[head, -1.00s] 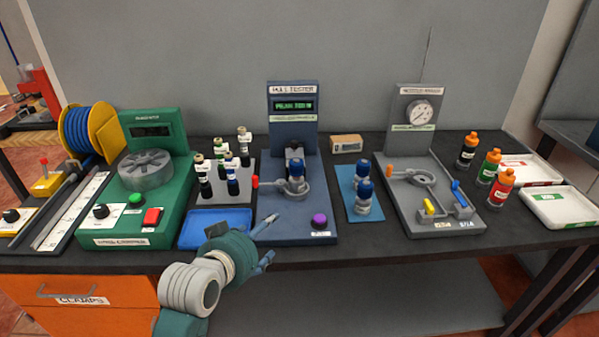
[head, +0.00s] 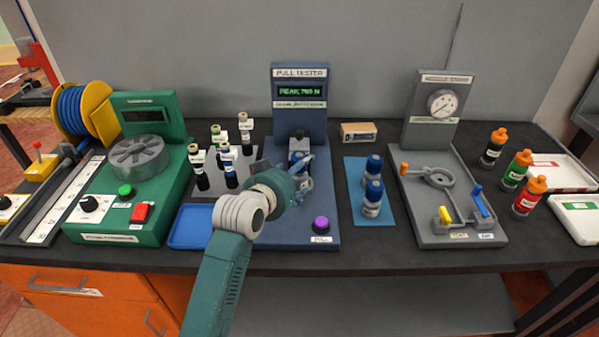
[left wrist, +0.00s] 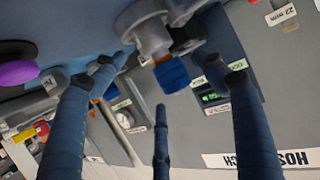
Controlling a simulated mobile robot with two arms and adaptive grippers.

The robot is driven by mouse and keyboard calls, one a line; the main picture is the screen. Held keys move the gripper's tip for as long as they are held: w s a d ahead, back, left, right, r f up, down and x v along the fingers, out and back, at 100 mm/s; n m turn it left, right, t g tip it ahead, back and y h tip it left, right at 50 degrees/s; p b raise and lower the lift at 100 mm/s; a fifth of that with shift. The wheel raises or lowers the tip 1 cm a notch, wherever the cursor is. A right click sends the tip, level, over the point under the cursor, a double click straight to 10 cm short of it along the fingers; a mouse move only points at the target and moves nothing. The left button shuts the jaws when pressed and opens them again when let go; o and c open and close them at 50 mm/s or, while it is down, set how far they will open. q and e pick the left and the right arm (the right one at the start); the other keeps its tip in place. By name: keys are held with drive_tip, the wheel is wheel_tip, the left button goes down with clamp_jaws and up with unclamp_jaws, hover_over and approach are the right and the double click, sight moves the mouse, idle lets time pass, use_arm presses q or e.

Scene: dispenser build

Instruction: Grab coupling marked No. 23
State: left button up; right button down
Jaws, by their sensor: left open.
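A coupling with a blue cap and grey body sits in the blue pull tester (head: 325,211); my left gripper (head: 302,178) mostly hides it in the head view. In the left wrist view the blue-capped coupling (left wrist: 172,76) shows between and beyond the fingers of my open left gripper (left wrist: 160,95), with no clear contact. Two more blue-capped couplings, a rear one (head: 373,168) and a front one (head: 371,198), stand upright on a blue mat (head: 360,233) to the right. I cannot read a number 23 on any coupling. My right gripper is out of view.
Several labelled black-and-white fittings (head: 230,170) stand on a grey rack left of the tester, behind a blue tray (head: 195,228). A purple button (head: 321,224) is on the tester's front. A gauge fixture (head: 440,215) stands to the right, and a small box (head: 358,132) behind.

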sight(301, 172)
use_arm(q)
drive_tip(key=x, duration=0.3)
drive_tip(key=shift+w+d+r+p, duration=0.15)
drive_tip(key=shift+w+r+p, duration=0.05)
drive_tip(key=shift+w+p, duration=0.15)
drive_tip(key=shift+w+d+f, duration=0.1)
drive_tip(key=shift+w+f, duration=0.1)
drive_tip(key=shift+w, duration=0.2)
drive_tip(key=shift+c, duration=0.8)
drive_tip(key=c, duration=1.6)
drive_tip(key=shift+r, duration=0.1)
clamp_jaws()
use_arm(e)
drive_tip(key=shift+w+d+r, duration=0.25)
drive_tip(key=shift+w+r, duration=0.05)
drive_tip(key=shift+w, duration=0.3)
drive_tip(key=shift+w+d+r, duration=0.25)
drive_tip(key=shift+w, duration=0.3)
